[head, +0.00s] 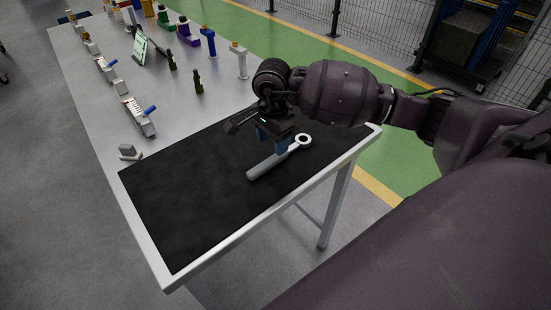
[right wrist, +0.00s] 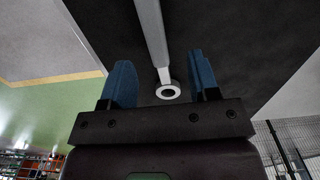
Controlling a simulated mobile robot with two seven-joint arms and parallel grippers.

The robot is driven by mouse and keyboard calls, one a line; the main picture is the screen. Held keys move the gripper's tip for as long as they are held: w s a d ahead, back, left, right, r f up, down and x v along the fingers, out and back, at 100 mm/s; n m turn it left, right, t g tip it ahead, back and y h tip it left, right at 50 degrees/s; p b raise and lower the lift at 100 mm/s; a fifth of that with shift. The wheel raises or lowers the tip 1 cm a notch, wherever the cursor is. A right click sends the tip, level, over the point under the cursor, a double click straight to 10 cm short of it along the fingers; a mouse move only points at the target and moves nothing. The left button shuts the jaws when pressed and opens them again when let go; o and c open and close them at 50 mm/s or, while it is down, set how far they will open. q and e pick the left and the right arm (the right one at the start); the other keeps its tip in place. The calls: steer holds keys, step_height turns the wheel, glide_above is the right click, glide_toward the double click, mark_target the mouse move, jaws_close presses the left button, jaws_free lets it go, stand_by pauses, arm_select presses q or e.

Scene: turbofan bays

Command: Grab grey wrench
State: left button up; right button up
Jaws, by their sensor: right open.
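The grey wrench (head: 268,164) lies on the black mat (head: 190,200) near the table's right end, its ring end (head: 304,140) toward the right. My right gripper (head: 272,143) is over the wrench, fingers pointing down, and hides part of its far edge. In the right wrist view the two blue fingers of the gripper (right wrist: 160,82) are apart, with the wrench (right wrist: 153,35) showing between and beyond them. Its ring (right wrist: 168,91) lies between the fingers in the picture. I cannot tell the exact height of the fingers above the mat. My left gripper is not in view.
The white table (head: 200,110) carries a row of tools and parts along its left edge and several coloured pieces at the far end. A small grey block (head: 129,152) sits left of the mat. The mat's front is clear.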

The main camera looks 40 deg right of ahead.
steer(key=shift+s+d+f, duration=0.1)
steer(key=shift+d+f, duration=0.05)
steer(key=shift+f, duration=1.2)
steer(key=shift+s+d+f, duration=0.1)
steer(key=shift+f, duration=1.2)
steer(key=shift+r, duration=0.1)
jaws_close()
